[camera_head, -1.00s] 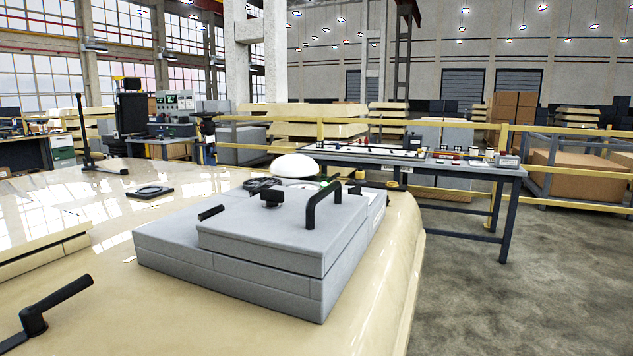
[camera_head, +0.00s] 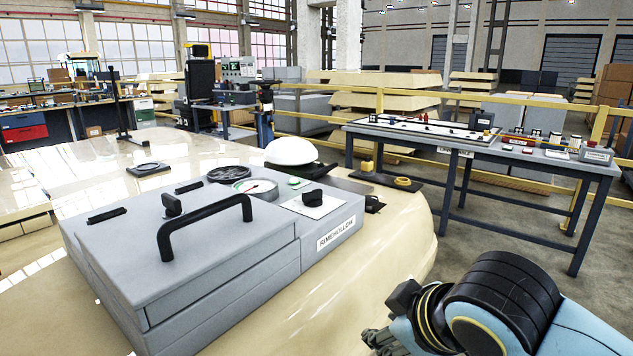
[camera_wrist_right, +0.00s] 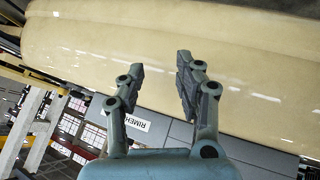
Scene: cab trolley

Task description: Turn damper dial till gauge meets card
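A grey box unit holds a round gauge (camera_head: 255,188) with a white face and coloured marks; its needle is too small to read. To its right, a black dial knob (camera_head: 313,198) sits on a white plate (camera_head: 300,208). I cannot make out a separate gauge card for sure. My right gripper (camera_head: 378,340) is at the bottom of the head view, in front of and apart from the dial. In the right wrist view my right gripper (camera_wrist_right: 158,65) has its fingers apart with nothing between them. My left gripper is not in view.
The grey box (camera_head: 245,265) has a black handle (camera_head: 205,228) standing up from its lid and a RIMEHOLLOW label (camera_head: 336,234). A white dome (camera_head: 291,151) sits behind the dial. A blue-framed table (camera_head: 485,150) stands to the right, beyond open floor.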

